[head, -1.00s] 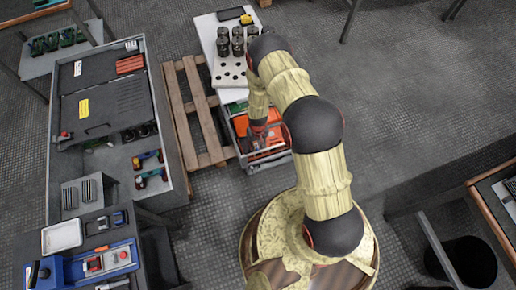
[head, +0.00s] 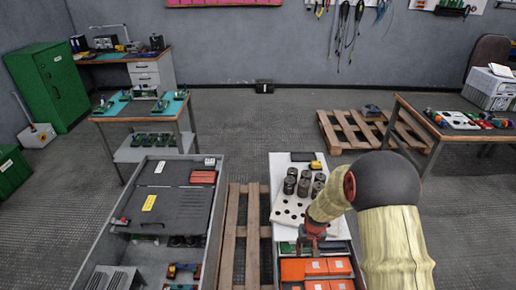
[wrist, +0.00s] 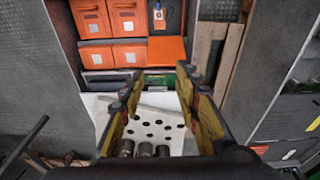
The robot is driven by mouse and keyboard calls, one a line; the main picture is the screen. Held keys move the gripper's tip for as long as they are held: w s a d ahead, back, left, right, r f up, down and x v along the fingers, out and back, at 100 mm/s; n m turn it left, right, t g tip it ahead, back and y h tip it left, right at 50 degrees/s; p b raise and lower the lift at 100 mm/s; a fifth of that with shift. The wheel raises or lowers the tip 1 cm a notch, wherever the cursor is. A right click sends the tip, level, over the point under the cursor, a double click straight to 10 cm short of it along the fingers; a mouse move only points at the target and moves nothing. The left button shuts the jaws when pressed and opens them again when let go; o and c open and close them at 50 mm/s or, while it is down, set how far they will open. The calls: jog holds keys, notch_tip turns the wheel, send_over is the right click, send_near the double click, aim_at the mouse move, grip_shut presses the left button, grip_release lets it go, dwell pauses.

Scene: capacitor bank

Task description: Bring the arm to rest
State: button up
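My arm (head: 394,240) comes up from the lower right of the head view, with cream-coloured covers and a dark joint. It bends down and to the left, over the front of a white board with holes. My gripper (wrist: 160,82) is open in the wrist view, with its two yellow and dark fingers spread apart. Nothing is held between the fingers. In the head view the gripper (head: 311,236) is small, and its fingers cannot be made out clearly.
The white perforated board (head: 283,211) holds several dark cylinders (head: 304,183). Orange bins (head: 317,268) lie below my gripper. A wooden pallet (head: 243,235) and a grey cabinet (head: 150,215) stand to the left. Open floor lies beyond, with a second pallet (head: 350,130) and workbenches.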

jog(key=s+r+t, duration=0.1)
jog(key=s+r, duration=0.3)
jog(key=r, duration=0.9)
jog(key=s+r+t, duration=0.1)
jog(key=s+r, duration=0.2)
jog(key=r, duration=0.9)
jog(key=s+r+t, duration=0.1)
jog(key=s+r, duration=0.6)
jog(key=s, duration=0.4)
jog(key=s+r+t+p, duration=0.1)
jog(key=s+r, duration=0.6)
jog(key=s, duration=0.4)
jog(key=shift+r, duration=0.4)
